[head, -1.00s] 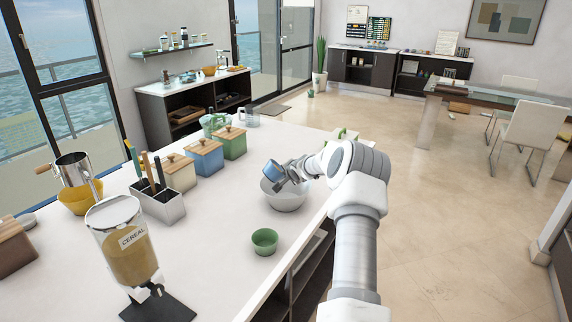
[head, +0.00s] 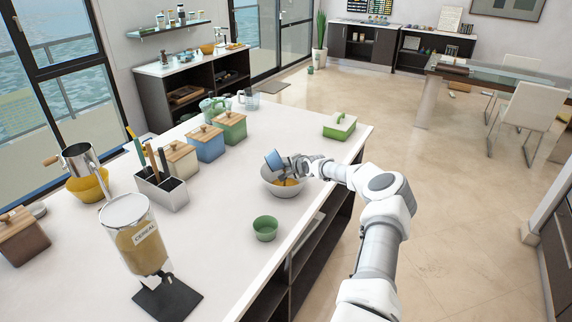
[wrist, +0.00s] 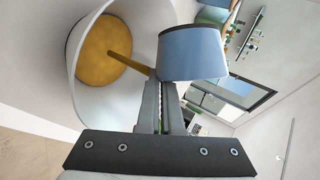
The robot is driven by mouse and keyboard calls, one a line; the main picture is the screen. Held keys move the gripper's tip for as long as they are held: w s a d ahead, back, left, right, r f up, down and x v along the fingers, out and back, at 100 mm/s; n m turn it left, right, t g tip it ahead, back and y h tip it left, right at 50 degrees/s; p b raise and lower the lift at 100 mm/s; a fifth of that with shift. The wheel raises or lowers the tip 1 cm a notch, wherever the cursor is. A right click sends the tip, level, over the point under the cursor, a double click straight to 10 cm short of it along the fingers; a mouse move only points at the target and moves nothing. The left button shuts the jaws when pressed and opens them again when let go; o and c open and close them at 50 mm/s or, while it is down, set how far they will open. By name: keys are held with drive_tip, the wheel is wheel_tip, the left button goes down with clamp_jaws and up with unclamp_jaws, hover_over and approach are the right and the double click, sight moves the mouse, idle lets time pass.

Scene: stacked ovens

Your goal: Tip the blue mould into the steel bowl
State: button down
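The blue mould (head: 274,160) is tilted over the steel bowl (head: 285,191) on the white counter. In the wrist view the mould (wrist: 192,54) is held at the fingertips of my gripper (wrist: 163,98), which is shut on it. A yellow-brown stream runs from the mould's mouth into the bowl (wrist: 142,98). A round yellow-brown pool (wrist: 104,50) covers the bowl's bottom. The inside of the mould is hidden.
A green cup (head: 265,228) stands in front of the bowl. A cereal dispenser (head: 142,245), a utensil holder (head: 162,190) and wooden-lidded canisters (head: 207,143) stand to the left.

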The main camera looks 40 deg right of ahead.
drive_tip(key=b, duration=0.4)
drive_tip(key=shift+d+f+m+y, duration=0.2)
drive_tip(key=shift+f+m+y, duration=0.1)
drive_tip(key=shift+m, duration=0.1)
drive_tip(key=shift+t+b, duration=0.3)
drive_tip(key=shift+b, duration=0.25)
drive_tip(key=shift+s+d+r+m+t+y+b, duration=0.15)
drive_tip(key=shift+m+t+y+b, duration=0.7)
drive_tip(key=shift+b, duration=1.3)
drive_tip(key=shift+d+f+m+t+y+b, duration=0.1)
drive_tip(key=shift+m+t+y+b, duration=0.65)
drive_tip(key=shift+b, duration=1.45)
drive_tip(key=shift+s+d+r+m+t+y+b, duration=0.15)
drive_tip(key=shift+m+t+y+b, duration=0.25)
drive_tip(key=shift+m+b, duration=1.3)
drive_tip(key=shift+w+n+b, duration=0.1)
drive_tip(key=shift+n+b, duration=0.35)
drive_tip(key=shift+n, duration=0.05)
drive_tip(key=shift+f, duration=0.1)
